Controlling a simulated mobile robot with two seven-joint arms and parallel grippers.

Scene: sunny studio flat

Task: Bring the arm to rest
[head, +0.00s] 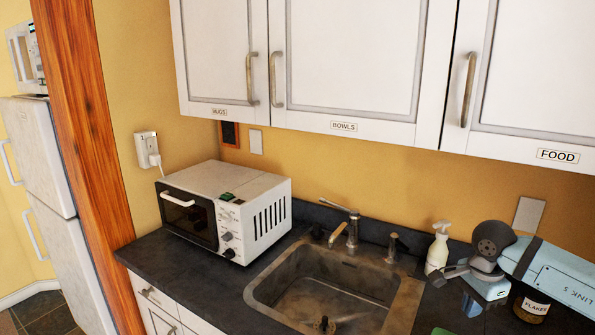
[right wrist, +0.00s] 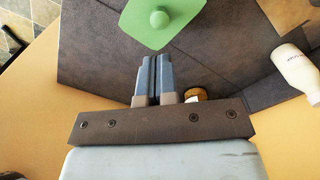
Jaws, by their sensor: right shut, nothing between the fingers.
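My right arm comes in from the right edge of the head view, with a pale blue link and a dark grey joint. My right gripper (head: 441,279) is over the counter just right of the sink. In the right wrist view its two blue-grey fingers (right wrist: 155,58) are together with nothing between them. The fingertips are near a green piece with a round knob (right wrist: 150,30). My left arm and gripper are out of view.
The sink (head: 330,290) and microwave (head: 228,205) are to the left. Wall cupboards (head: 345,60) hang above. Counter left of the sink (head: 165,262) is bare in front of the microwave.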

